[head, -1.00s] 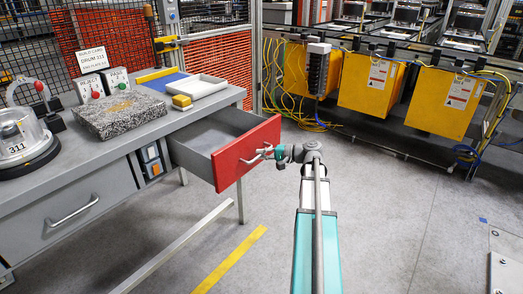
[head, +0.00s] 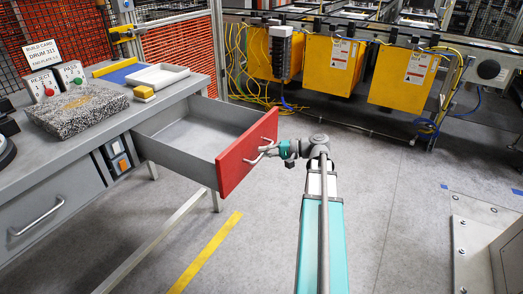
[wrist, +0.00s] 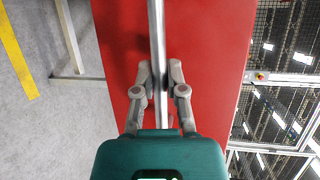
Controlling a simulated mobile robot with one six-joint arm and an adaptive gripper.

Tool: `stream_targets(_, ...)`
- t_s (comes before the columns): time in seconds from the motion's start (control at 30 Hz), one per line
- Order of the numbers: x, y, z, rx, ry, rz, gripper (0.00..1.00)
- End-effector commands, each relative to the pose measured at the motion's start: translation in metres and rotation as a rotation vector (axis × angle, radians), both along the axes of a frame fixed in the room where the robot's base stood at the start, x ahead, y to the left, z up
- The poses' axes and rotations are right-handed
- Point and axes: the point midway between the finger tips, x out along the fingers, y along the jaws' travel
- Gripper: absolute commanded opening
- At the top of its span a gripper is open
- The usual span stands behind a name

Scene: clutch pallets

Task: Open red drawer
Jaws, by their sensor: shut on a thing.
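The red drawer (head: 245,155) is pulled well out of the grey workbench, and its grey inside looks empty. Its red front faces right in the head view and fills much of the wrist view (wrist: 215,45). My gripper (head: 264,151) is at the drawer front. In the wrist view my gripper (wrist: 160,75) has its two fingers closed on either side of the silver bar handle (wrist: 156,30) and holds it. The fingertips are partly hidden behind the handle in the head view.
The workbench top (head: 40,155) carries a granite block (head: 78,110), a white tray (head: 157,77) and a yellow block (head: 144,92). A closed grey drawer (head: 50,215) is at left. Yellow boxes (head: 335,65) hang at the back.

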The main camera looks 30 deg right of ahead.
Motion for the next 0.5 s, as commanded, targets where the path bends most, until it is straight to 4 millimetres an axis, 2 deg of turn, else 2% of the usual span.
stream_targets(0.37,0.0052,0.0059,0.0001,0.000,-0.001,0.008,0.00)
stream_targets(0.4,0.0056,0.0062,0.0001,0.000,-0.001,0.008,0.17)
stream_targets(0.5,0.0060,0.0072,0.0001,-0.001,-0.002,0.011,0.36)
